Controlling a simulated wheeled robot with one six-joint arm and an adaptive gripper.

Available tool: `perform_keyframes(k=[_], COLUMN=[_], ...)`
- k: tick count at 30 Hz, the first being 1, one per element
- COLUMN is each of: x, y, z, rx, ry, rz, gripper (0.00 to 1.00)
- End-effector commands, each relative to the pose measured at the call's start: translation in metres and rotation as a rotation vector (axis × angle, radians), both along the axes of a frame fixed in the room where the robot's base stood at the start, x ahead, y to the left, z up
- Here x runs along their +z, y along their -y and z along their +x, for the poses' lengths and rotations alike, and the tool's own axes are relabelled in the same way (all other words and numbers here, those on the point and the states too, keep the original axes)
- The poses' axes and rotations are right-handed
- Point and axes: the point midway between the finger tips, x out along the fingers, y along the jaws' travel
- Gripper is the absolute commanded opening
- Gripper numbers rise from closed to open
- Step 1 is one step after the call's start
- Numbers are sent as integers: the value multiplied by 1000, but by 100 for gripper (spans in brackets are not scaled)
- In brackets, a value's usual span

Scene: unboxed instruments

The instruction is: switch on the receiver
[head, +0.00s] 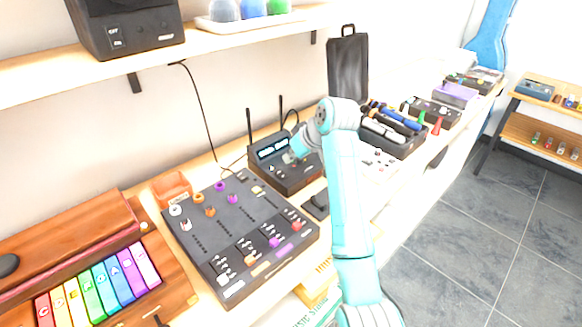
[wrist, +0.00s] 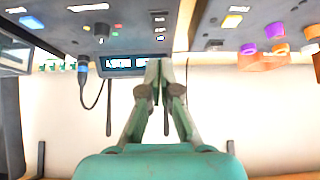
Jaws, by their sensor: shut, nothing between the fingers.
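The receiver (head: 298,178) is a black box with two upright antennas and a lit blue display (head: 273,149), standing on the bench in the middle of the head view. Its display also shows in the wrist view (wrist: 118,63), upside down, just left of my fingertips. My gripper (head: 290,157) is shut and empty, with its tips close to the right end of the display. I cannot tell whether the tips touch the receiver. In the wrist view my gripper (wrist: 160,66) covers part of the front. The power switch cannot be made out for certain.
A black mixer (head: 213,249) with coloured knobs stands left of the receiver, with an orange box (head: 171,188) behind it. A small black object (head: 316,204) lies in front of the receiver. Other instruments line the bench to the right. A shelf (head: 217,44) hangs above.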

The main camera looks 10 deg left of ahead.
Motion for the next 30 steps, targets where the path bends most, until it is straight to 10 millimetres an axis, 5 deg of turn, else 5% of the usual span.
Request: perform_keyframes(k=[12,30], x=[44,52], y=[50,57], z=[-37,-44], rx=[-2,-2], ry=[-1,-3], rz=[-1,-1], gripper=[0,0])
